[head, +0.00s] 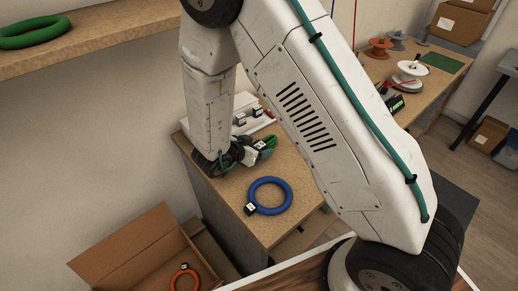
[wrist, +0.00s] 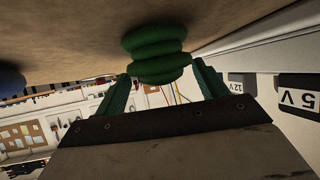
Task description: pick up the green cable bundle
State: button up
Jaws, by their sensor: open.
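The green cable bundle (head: 268,142) lies on the wooden cabinet top, partly hidden by my gripper (head: 254,154) in the head view. In the wrist view the bundle (wrist: 155,45) shows as stacked dark green coils. My gripper (wrist: 162,73) has its two teal fingers apart, one on each side of the near coils. The bundle's near part reaches between the fingertips. I cannot tell whether either finger touches it. Another green ring (head: 33,32) lies on the shelf at upper left.
A blue ring (head: 270,195) with a black tag lies in front on the cabinet top (head: 226,187). A white tray (head: 262,121) with small labelled blocks is behind the bundle. A cardboard box (head: 130,255) holding an orange ring (head: 184,279) stands below left.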

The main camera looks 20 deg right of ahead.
jog(key=c, duration=1.3)
jog(key=shift+r, duration=0.15)
